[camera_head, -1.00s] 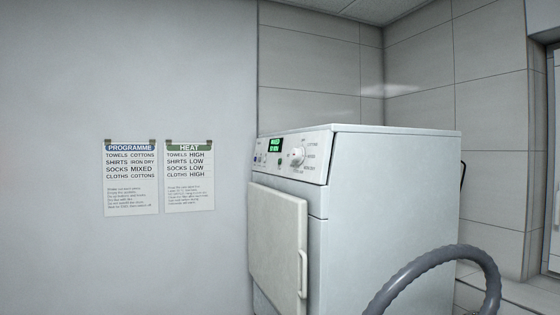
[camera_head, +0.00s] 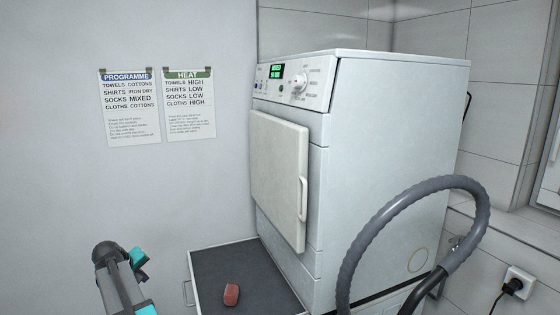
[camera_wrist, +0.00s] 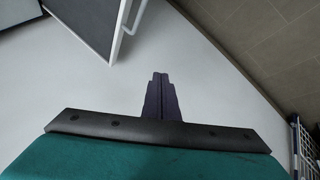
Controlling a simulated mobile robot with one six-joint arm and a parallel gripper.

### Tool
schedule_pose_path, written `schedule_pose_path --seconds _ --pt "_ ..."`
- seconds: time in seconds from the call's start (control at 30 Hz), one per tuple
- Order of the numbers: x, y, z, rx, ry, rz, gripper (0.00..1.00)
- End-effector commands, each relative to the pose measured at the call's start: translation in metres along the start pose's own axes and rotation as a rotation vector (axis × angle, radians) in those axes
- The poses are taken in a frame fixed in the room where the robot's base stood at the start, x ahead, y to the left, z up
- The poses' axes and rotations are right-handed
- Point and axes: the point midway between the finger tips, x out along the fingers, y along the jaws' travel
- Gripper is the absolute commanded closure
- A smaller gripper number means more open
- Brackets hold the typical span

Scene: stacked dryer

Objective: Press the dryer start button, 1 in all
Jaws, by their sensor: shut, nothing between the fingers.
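The white dryer (camera_head: 385,150) stands right of centre in the head view with its door (camera_head: 279,178) shut. Its control panel (camera_head: 318,99) at the upper front has a lit green display (camera_head: 277,70), a round white knob (camera_head: 299,83) and several small buttons (camera_head: 259,86) at its left end. Their labels are too small to read, so I cannot tell which is the start button. My gripper (camera_wrist: 160,77) shows in the wrist view, shut and empty over a pale surface, away from the panel. My arm shows at the lower left of the head view.
A dark pull-out shelf (camera_head: 222,271) with a reddish object (camera_head: 231,294) lies below the door. A grey hose (camera_head: 380,220) arches at the right. Programme (camera_head: 132,115) and heat (camera_head: 191,112) notices hang on the left wall. The space before the panel looks clear.

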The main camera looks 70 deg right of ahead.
Motion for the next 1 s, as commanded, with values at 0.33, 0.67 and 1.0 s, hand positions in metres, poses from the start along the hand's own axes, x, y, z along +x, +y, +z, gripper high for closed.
schedule_pose_path --seconds 0.33,0.67,1.0 --pt "-0.062 0.144 -0.051 0.085 0.086 0.145 1.00" --pt "-0.135 0.275 -0.076 0.154 0.154 0.290 1.00" --pt "-0.226 0.403 -0.081 0.222 0.208 0.445 1.00"
